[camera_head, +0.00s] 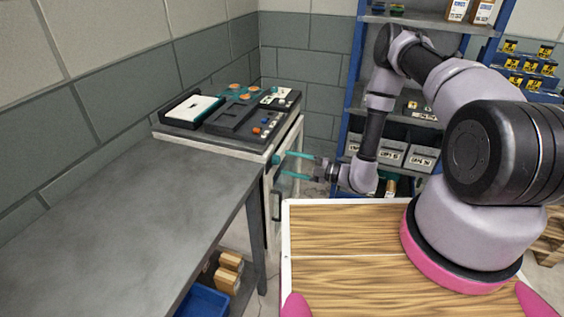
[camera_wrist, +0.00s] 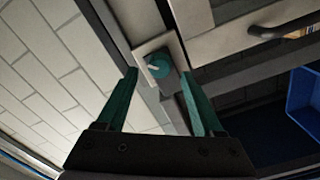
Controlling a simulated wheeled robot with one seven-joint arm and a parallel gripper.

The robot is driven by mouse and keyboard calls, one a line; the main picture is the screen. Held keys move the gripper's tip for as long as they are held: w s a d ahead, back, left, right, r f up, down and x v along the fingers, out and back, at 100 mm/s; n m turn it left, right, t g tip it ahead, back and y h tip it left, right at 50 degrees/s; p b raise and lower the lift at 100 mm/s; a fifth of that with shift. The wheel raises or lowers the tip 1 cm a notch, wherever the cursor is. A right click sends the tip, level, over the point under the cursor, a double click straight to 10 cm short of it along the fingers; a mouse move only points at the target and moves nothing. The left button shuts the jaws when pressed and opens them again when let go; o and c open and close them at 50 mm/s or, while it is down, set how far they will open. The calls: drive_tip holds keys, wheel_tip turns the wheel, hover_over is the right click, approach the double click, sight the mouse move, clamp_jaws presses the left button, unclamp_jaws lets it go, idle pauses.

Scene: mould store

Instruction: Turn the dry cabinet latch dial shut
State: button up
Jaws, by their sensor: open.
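The dry cabinet (camera_head: 284,178) is a pale cabinet beyond the grey bench, its front facing right. Its latch dial (camera_head: 276,160) is a small teal knob near the top of the front. In the wrist view the teal dial (camera_wrist: 158,66) sits on a pale square plate, with a small white mark on it. My gripper (camera_head: 290,165) has two teal fingers, open and pointing left at the dial. In the wrist view the fingers (camera_wrist: 160,82) are spread either side of the dial's line, with nothing between them. Whether they touch the dial I cannot tell.
A dark handle (camera_head: 277,205) is below the dial. Trays and a control panel (camera_head: 235,115) lie on the cabinet top. A grey bench (camera_head: 130,205) fills the left. Blue-framed shelves (camera_head: 352,75) stand behind my arm. A blue bin (camera_head: 203,301) is under the bench.

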sight(279, 161)
drive_tip(key=shift+x, duration=1.65)
clamp_jaws()
